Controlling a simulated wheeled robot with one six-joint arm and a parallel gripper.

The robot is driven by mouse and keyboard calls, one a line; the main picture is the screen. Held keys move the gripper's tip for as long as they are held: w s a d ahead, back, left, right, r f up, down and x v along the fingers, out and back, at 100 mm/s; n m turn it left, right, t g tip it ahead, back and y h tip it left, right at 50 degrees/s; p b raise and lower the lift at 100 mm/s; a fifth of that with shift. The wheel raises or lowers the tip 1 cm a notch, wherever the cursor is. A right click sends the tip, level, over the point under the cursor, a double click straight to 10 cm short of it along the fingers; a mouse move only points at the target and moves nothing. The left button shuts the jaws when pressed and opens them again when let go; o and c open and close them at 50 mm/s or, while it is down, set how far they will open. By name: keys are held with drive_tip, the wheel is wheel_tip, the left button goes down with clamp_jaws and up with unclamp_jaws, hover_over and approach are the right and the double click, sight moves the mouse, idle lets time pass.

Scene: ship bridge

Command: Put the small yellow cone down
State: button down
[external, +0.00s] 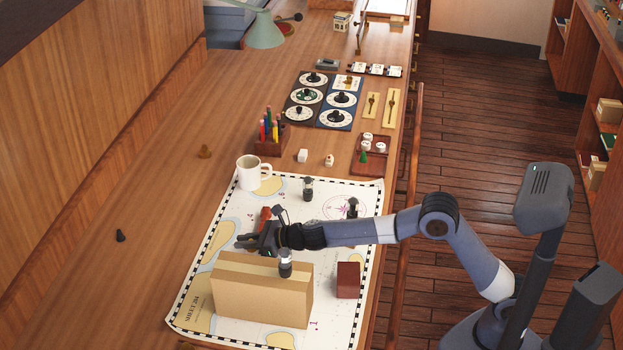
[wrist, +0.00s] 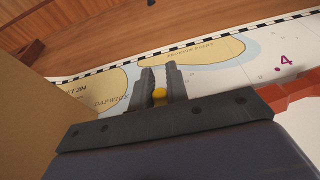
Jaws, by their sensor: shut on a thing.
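My gripper (external: 245,241) is low over the sea chart (external: 335,208), just behind the cardboard box in the external view. In the wrist view the two dark fingers of my gripper (wrist: 159,80) are close together with the small yellow cone (wrist: 159,94) between them. Only a small rounded yellow part of the cone shows. The cone cannot be made out in the external view. I cannot tell whether it touches the chart.
The cardboard box (external: 262,290) stands close by, filling the left of the wrist view. A red object (external: 265,217) is beside my gripper. A white mug (external: 249,173) stands at the chart's far edge.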

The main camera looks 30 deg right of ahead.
drive_tip(key=shift+f+b, duration=1.75)
drive_tip(key=shift+f, duration=0.15)
drive_tip(key=shift+r, duration=0.1)
drive_tip(key=c, duration=1.4)
unclamp_jaws()
